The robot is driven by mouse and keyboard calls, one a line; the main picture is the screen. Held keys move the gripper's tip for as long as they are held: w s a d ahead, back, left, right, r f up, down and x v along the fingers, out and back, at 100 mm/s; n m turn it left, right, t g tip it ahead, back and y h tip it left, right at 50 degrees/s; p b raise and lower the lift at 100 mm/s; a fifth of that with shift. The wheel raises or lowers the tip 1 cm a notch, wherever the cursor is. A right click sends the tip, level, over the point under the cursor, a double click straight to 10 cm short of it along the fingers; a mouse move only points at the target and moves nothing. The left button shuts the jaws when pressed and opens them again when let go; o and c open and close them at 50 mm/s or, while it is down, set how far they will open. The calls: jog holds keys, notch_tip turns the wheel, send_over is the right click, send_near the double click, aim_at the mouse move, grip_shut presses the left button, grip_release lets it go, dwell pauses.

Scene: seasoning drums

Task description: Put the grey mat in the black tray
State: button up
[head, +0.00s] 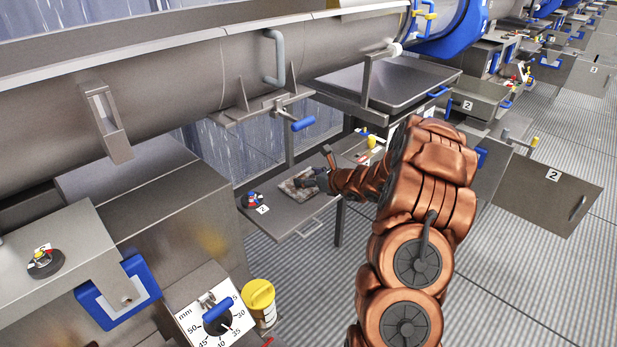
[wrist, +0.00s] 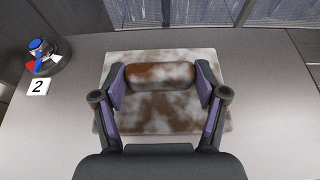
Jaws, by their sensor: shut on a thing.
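A flat square mat (wrist: 160,120), mottled brown and greyish white, lies on a grey metal shelf in the wrist view. It also shows in the head view (head: 292,190), partly hidden by my gripper (head: 316,181). A brown roll (wrist: 160,77) with pale patches lies across its far half. I cannot tell whether the roll is part of the mat. My gripper (wrist: 161,86) is shut on the roll, one finger at each end. A dark, shallow tray (head: 395,80) sits under the big drum, at upper right in the head view. I cannot tell whether it is the black tray.
The metal shelf (head: 285,222) also holds a small dark knob with red and blue parts (wrist: 40,55), left of the mat, by a "2" label (wrist: 38,87). The large drum (head: 190,80) hangs above. A blue-handled valve (head: 303,124) juts out over the shelf.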

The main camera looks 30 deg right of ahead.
jog(key=shift+f, duration=0.15)
jog(key=o, duration=1.1)
jog(key=shift+o, duration=0.2)
jog(key=shift+s+r, duration=0.1)
jog(key=shift+r, duration=0.1)
jog(key=b+v, duration=0.2)
jog(key=v, duration=1)
